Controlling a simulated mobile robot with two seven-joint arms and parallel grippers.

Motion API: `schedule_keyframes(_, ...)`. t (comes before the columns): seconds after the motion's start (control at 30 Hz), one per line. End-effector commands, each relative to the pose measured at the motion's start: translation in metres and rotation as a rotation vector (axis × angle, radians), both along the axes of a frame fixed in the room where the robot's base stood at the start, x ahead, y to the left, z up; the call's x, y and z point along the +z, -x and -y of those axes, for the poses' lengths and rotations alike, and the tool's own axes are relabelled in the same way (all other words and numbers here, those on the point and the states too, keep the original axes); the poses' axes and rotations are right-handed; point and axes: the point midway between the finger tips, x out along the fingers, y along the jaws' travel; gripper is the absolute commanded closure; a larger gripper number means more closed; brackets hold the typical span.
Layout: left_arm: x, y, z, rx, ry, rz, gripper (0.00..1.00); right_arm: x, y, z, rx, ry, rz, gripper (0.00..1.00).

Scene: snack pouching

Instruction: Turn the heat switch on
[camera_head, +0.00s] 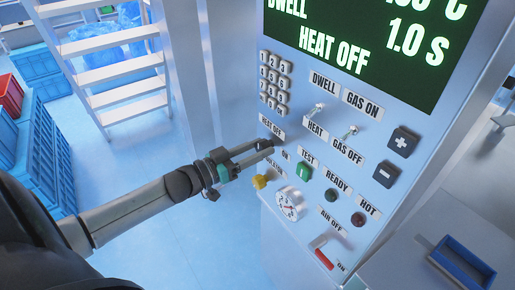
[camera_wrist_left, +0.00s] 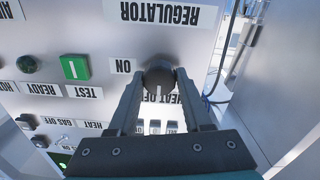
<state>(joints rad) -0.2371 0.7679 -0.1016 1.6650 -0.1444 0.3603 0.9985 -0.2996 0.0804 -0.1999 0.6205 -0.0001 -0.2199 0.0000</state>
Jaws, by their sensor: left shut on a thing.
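The heat switch is a dark round knob (camera_wrist_left: 159,76) on the grey control panel (camera_head: 335,170), between the labels HEAT OFF and ON. In the wrist view a pale line on the knob points toward the HEAT OFF label, which the fingers partly cover. My right gripper is out of view.
Near the knob are a green TEST button (camera_head: 303,170), a yellow regulator part (camera_head: 260,182), a round gauge (camera_head: 291,204) and a red air switch (camera_head: 323,258). Toggle switches (camera_head: 318,110) and a keypad (camera_head: 274,83) sit above. Blue crates (camera_head: 45,150) stand at the left.

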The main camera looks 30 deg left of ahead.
Motion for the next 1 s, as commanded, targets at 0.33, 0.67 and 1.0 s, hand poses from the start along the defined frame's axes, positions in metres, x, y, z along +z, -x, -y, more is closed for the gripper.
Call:
schedule_keyframes(0.33, 0.0, 0.0, 0.001, -0.002, -0.017, 0.007, 1.0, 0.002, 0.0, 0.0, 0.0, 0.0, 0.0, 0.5)
schedule_keyframes(0.67, 0.001, 0.0, 0.001, -0.001, -0.177, 0.073, 1.0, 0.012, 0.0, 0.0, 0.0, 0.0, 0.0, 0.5)
schedule_keyframes(1.0, 0.001, 0.0, 0.001, 0.0, -0.469, 0.194, 1.0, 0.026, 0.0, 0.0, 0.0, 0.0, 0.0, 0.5)
